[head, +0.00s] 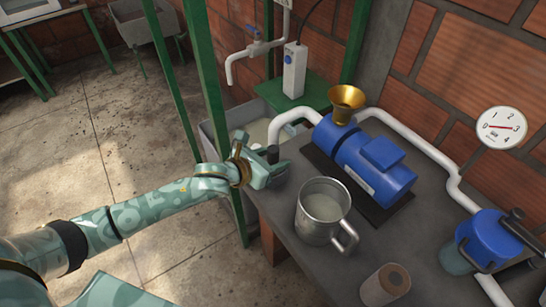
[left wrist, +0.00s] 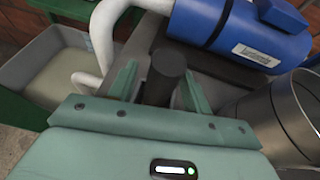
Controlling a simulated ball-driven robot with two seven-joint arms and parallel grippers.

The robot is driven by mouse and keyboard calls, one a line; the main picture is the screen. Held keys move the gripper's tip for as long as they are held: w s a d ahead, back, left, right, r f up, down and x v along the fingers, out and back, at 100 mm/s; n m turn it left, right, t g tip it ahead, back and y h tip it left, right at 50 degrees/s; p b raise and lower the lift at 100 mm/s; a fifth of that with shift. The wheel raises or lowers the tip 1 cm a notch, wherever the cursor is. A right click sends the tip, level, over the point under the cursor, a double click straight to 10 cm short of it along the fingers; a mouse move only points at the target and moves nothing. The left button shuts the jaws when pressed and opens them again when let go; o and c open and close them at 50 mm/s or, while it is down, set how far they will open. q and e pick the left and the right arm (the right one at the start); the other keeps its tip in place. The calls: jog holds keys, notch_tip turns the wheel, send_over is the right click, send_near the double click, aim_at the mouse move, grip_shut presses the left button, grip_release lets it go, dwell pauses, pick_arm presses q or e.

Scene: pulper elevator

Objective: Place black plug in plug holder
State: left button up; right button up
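The black plug (head: 273,154) is a dark upright cylinder near the left edge of the grey worktop. It also shows in the left wrist view (left wrist: 167,72), between my finger pads. My left gripper (head: 271,170) is at the plug, low over the worktop. Its fingers are apart on either side of the plug, with a visible gap at the left finger; the plug's lower end is hidden. My right gripper is not in view.
A metal jug (head: 323,211) stands right of my left gripper. Behind it is a blue pump (head: 362,160) with a brass funnel (head: 346,103) and white pipes. A blue filter unit (head: 484,238) is at the right. A grey basin (left wrist: 62,65) lies beyond the worktop's left edge.

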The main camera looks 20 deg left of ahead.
pick_arm(q)
jog(key=shift+s+a+r, duration=0.1)
jog(key=shift+s+r, duration=0.05)
jog(key=shift+r, duration=0.1)
jog(key=p+v, duration=0.3)
jog(key=v, duration=0.9)
jog(key=a+f+n+g+y, duration=0.1)
jog(key=a+f+n+y, duration=0.35)
jog(key=f+n, duration=0.75)
jog(key=s+a+f+n+g+y, duration=0.1)
jog(key=s+a+f+n+g, duration=0.15)
jog(key=s+f+n, duration=0.5)
jog(key=s+a+f+n+g+y, duration=0.1)
jog(key=s+a+f+n, duration=0.25)
jog(key=f, duration=0.75)
jog(key=s+d+f+n+g, duration=0.2)
jog(key=s+f+n, duration=0.2)
jog(key=s, duration=0.6)
jog(key=s+d+f+n+g, duration=0.2)
jog(key=s+f+n, duration=0.2)
jog(key=s, duration=0.6)
jog(key=s+d+f+n+g, duration=0.2)
jog(key=s+f+n, duration=0.2)
jog(key=s+n, duration=0.3)
jog(key=s, duration=0.3)
jog(key=shift+s+f+g, duration=0.2)
jog(key=shift+s+g, duration=0.15)
jog(key=shift+s, duration=0.05)
